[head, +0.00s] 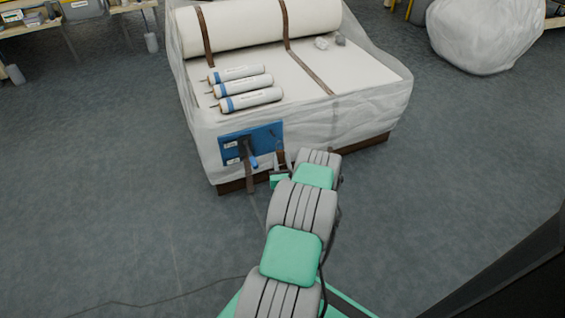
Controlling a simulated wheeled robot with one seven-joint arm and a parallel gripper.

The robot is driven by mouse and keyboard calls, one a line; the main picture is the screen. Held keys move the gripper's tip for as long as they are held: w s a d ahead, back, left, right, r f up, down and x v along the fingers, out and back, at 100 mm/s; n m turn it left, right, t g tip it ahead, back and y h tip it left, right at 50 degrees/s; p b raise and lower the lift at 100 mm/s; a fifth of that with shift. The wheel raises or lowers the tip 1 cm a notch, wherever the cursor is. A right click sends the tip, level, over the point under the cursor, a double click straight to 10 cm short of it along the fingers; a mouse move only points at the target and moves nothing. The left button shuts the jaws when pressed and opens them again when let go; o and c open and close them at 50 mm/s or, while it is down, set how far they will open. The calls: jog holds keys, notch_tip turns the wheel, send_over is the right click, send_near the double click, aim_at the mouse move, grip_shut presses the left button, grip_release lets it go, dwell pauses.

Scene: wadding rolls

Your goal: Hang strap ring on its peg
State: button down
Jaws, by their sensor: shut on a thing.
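A blue panel (262,136) with white labels is fixed to the near face of the wrapped block. A dark strap (249,181) hangs down over its left part. A small bright blue peg-like piece (254,161) shows beside the strap, low on the panel. My gripper (280,160) is just right of the panel's lower right corner, partly hidden by my wrist. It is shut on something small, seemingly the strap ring. The ring's outline is too small to make out, and I cannot tell whether it touches a peg.
The plastic-wrapped block (372,82) carries a large white roll (245,26) bound with brown straps. Several white-and-blue tubes (250,100) lie on its top left. A wrapped bundle (485,35) stands at the back right. Grey floor is open on both sides.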

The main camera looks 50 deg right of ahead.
jog(key=w+d+f+b, duration=0.1)
jog(key=w+d, duration=0.3)
jog(key=w, duration=0.2)
jog(key=shift+w+f+b, duration=0.15)
jog(key=shift+w+b, duration=0.15)
jog(key=shift+w, duration=0.05)
dwell(0.4)
dwell(0.5)
jog(key=c, duration=1)
grip_release()
jog(key=shift+o, duration=0.2)
